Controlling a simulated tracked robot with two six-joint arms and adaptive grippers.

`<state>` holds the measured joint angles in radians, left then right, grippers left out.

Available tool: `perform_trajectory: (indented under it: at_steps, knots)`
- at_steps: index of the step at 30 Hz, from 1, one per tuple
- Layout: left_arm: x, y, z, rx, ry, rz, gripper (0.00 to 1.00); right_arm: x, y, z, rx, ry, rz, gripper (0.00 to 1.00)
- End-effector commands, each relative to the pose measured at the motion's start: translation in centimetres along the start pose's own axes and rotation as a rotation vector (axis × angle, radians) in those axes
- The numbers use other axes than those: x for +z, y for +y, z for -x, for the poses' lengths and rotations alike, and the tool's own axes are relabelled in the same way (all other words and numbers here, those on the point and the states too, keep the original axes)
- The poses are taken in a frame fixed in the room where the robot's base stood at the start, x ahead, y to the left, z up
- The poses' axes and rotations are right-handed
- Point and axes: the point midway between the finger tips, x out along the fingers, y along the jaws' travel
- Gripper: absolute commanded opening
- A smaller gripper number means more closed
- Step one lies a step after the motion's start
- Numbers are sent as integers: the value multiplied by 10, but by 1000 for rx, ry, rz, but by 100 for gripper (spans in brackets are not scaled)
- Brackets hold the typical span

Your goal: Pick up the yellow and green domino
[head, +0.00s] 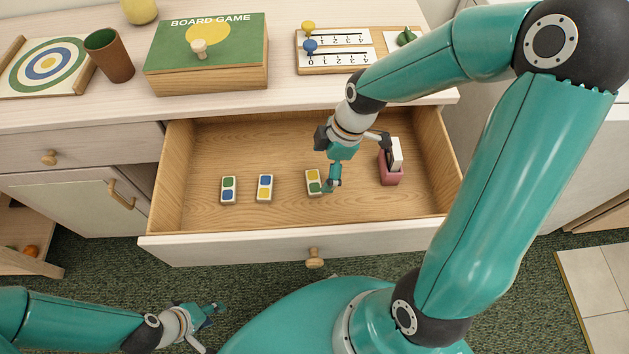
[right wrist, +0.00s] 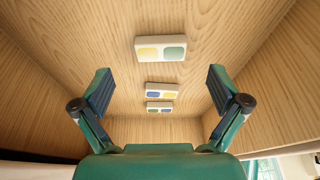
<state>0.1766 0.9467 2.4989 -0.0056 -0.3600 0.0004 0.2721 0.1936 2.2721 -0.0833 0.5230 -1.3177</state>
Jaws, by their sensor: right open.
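The yellow and green domino (head: 314,182) lies flat in the open drawer (head: 290,225). In the right wrist view the domino (right wrist: 160,47) shows its yellow half on the left and green half on the right, beyond the fingertips. My right gripper (head: 357,163) is inside the drawer, open and empty, with one finger close beside the domino's right side in the head view. In the right wrist view its fingers (right wrist: 160,80) are spread wide with nothing between them. My left gripper (head: 212,325) is low at the bottom, outside the drawer, apparently open and empty, partly cut off.
A blue and yellow domino (head: 265,188) and a green and blue domino (head: 228,190) lie to the left in the drawer. A pink holder (head: 391,176) with a white piece stands on the right. The board game box (head: 207,75) and scoreboard (head: 340,62) sit on the cabinet top.

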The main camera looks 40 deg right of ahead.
Motion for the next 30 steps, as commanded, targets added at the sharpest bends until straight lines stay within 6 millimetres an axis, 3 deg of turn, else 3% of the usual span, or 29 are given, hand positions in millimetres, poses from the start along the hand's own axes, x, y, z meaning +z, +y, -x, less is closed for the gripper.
perform_trajectory:
  at_steps: [12,21,30]
  knots:
    - [0,-2,-6,0,0,0,40,-4,-1,-48,-4,-1,2,98]
    - [0,-2,-6,0,0,0,40,-4,0,-52,-1,0,4,98]
    - [0,-2,-6,0,0,0,40,-5,0,-52,-1,0,4,48]
